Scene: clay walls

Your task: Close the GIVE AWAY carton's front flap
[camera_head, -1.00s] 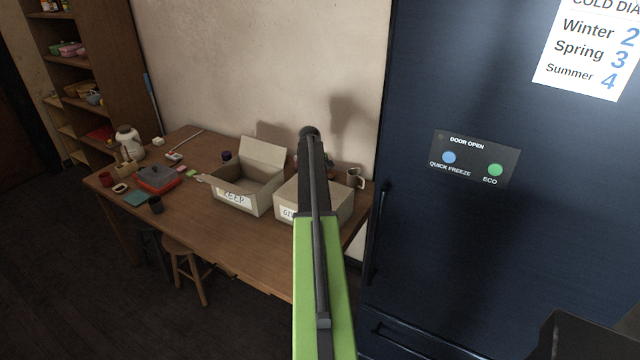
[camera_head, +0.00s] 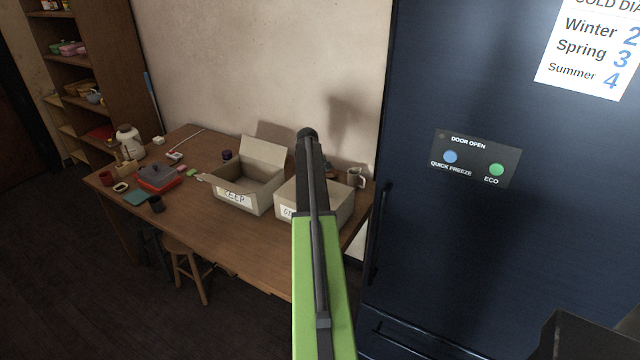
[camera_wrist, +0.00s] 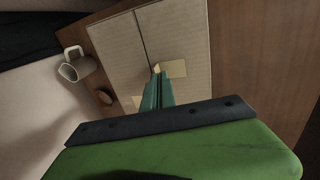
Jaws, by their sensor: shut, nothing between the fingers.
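The GIVE AWAY carton (camera_head: 336,209) stands at the right end of the table, its label (camera_head: 287,211) partly hidden behind my arm. In the wrist view its top (camera_wrist: 183,35) fills the middle. Two flaps lie about flat there, with a narrow dark seam between them. Tan tape-like patches (camera_wrist: 174,69) show near the seam. My gripper (camera_wrist: 157,72) is shut and empty, its tips over the carton top close to the seam. I cannot tell whether they touch it. In the head view my arm hides the gripper.
The open KEEP carton (camera_head: 234,198) stands just left, its back flap raised. A mug (camera_head: 356,178) stands behind the carton at the right; it also shows in the wrist view (camera_wrist: 76,66). The dark blue fridge (camera_head: 440,240) is close on the right. The table front (camera_head: 240,245) is clear.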

